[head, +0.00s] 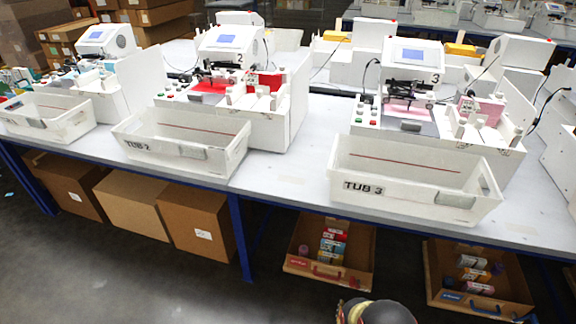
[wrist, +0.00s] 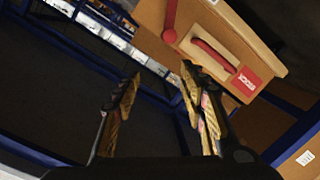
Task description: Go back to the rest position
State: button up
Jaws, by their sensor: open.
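My gripper (wrist: 161,78) is open in the wrist view, its two yellowish fingers apart with nothing between them. Past its right finger is a brown cardboard stock box (wrist: 245,45) with a red handle and a red label. In the head view, part of my arm (head: 375,313) shows at the bottom edge, in front of the table; the fingers cannot be made out there.
A long table (head: 290,170) on blue legs carries white plotters, including number 2 (head: 232,50) and number 3 (head: 415,75). Tub 2 (head: 180,135) and tub 3 (head: 400,185) stand at its front. Open stock boxes (head: 325,275) and cartons (head: 135,205) are underneath. The floor (head: 130,280) in front is clear.

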jog(key=s+a+f+m+g+y, duration=0.2)
jog(key=s+a+f+g+y, duration=0.15)
jog(key=s+f+g, duration=0.85)
jog(key=a+r+m+g+y+p, duration=0.1)
jog(key=a+r+g, duration=0.15)
jog(key=r, duration=1.95)
jog(key=a+r+m+g+y+p, duration=0.1)
jog(key=a+r+g+p, duration=0.15)
jog(key=r, duration=1.95)
jog(key=s+r+t+p, duration=0.1)
jog(key=s+r, duration=0.4)
jog(key=r, duration=1.1)
jog(key=s+r+t+p, duration=0.1)
jog(key=s+r+t, duration=0.2)
jog(key=r, duration=1.3)
jog(key=s+r+t+p, duration=0.1)
jog(key=s+r, duration=0.7)
jog(key=r, duration=0.9)
jog(key=shift+s+d+t+h+p, duration=0.25)
jog(key=shift+s+t+h, duration=0.2)
jog(key=shift+t, duration=0.45)
jog(key=shift+c, duration=0.9)
